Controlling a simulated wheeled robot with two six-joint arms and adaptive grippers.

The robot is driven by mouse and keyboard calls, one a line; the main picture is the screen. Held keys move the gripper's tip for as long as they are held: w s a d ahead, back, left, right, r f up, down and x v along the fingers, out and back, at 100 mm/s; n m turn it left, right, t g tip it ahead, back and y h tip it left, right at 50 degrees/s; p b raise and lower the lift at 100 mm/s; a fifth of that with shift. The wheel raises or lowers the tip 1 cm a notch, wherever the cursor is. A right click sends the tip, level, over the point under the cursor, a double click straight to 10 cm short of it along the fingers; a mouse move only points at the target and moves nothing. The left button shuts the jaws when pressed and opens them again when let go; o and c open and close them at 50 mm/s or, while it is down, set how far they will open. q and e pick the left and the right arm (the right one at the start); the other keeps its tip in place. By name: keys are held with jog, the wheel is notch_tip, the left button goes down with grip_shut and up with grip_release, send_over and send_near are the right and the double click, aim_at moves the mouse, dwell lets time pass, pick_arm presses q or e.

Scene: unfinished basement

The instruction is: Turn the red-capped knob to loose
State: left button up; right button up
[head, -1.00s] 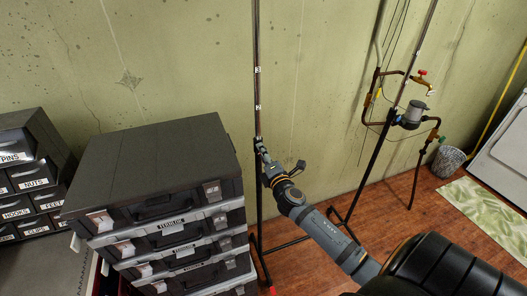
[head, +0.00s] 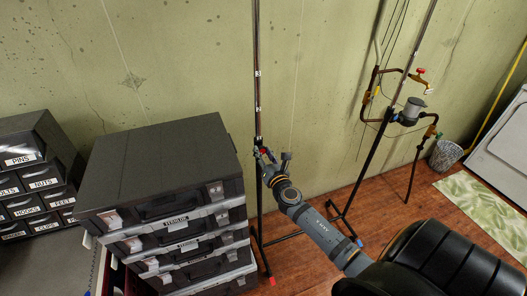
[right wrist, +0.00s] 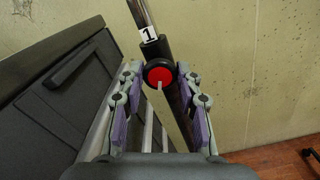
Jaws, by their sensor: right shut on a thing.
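The red-capped knob (right wrist: 159,74) has a round red face with a black rim and a pale line pointing down. It sits on a dark collar on an upright pole (right wrist: 137,14), just below a label reading 1. My right gripper (right wrist: 160,80) has its purple-padded fingers on either side of the knob, shut on it. My left gripper is in neither view.
A stack of black and grey cases (head: 160,165) stands close left of the pole. Labelled drawers (head: 35,165) are at far left. A second stand (head: 375,150) and copper pipes with a tap are to the right, by a waste bin (head: 446,153). The wall is behind.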

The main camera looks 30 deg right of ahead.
jog(key=shift+n+p, duration=0.6)
jog(key=shift+n, duration=1.4)
jog(key=shift+f, duration=0.1)
jog(key=o, duration=1.2)
jog(key=shift+c, duration=0.2)
jog(key=v, duration=1.2)
